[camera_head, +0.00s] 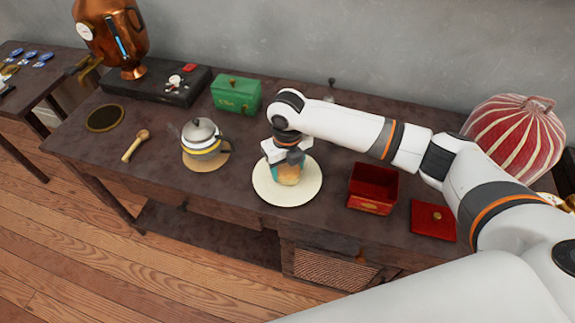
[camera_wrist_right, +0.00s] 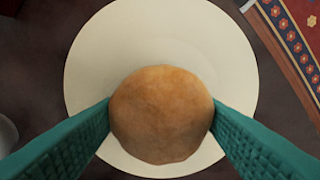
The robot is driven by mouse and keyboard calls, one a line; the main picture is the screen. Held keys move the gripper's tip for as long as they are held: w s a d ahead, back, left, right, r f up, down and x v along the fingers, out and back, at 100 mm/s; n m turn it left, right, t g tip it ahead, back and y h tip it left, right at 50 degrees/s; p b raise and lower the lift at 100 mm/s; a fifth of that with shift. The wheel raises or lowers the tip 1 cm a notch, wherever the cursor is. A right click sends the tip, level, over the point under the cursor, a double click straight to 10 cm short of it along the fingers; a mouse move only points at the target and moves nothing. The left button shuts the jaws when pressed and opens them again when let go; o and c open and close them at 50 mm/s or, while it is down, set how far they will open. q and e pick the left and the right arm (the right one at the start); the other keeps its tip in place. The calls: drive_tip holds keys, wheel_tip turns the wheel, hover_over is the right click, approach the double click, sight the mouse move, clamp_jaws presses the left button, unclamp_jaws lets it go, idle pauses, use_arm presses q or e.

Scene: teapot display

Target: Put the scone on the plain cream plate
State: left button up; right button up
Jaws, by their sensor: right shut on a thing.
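The plain cream plate (camera_head: 270,190) lies on the dark table near its front edge, in the middle of the head view. My right gripper (camera_head: 287,170) is over the plate, pointing down. In the right wrist view, its two teal fingers (camera_wrist_right: 160,125) are shut on the round brown scone (camera_wrist_right: 160,112), one on each side. The cream plate (camera_wrist_right: 160,35) shows behind and around the scone there. The scone is mostly hidden in the head view. I cannot tell whether its underside touches the plate. My left gripper is not in view.
A red open box (camera_head: 373,186) and its red lid (camera_head: 433,220) are right of the plate. A metal teapot (camera_head: 202,138) stands to the left, with a green box (camera_head: 236,94) behind. A wooden scoop (camera_head: 135,145) lies farther left. A striped red dome (camera_head: 517,135) is at the right end.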

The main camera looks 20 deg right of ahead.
sight(287, 167)
drive_tip(key=o, duration=1)
drive_tip(key=shift+f, duration=0.1)
wheel_tip(287, 167, up, 12)
